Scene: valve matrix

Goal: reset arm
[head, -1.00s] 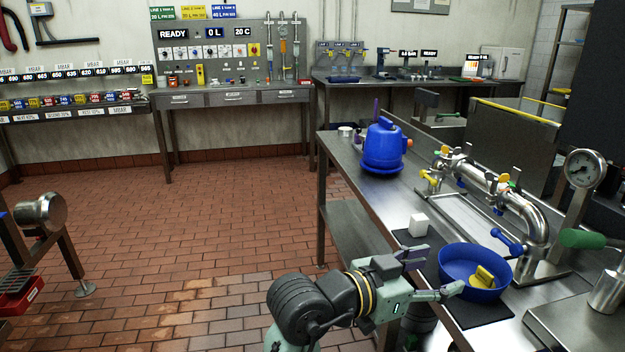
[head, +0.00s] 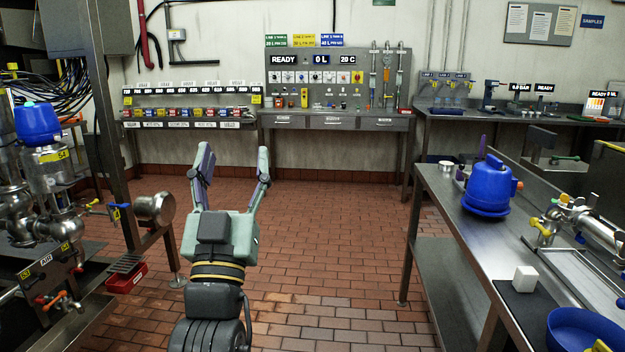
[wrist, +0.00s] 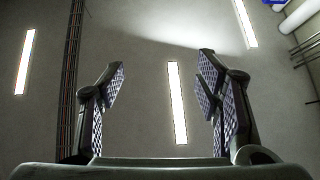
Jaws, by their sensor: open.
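My gripper (head: 232,172) is open and empty in the head view. It stands over the brick floor, apart from both benches, with its two fingers pointing up. In the wrist view my gripper (wrist: 160,85) shows both fingers spread with nothing between them. Behind them is the ceiling with its long lamps (wrist: 177,103), so the wrist faces upward.
A steel bench (head: 455,205) on the right bears a blue jug (head: 487,187), a white cube (head: 525,278) and a blue bowl (head: 580,330). Pipework (head: 45,180) with a blue-topped valve stands at the left. The brick floor (head: 330,230) between is clear.

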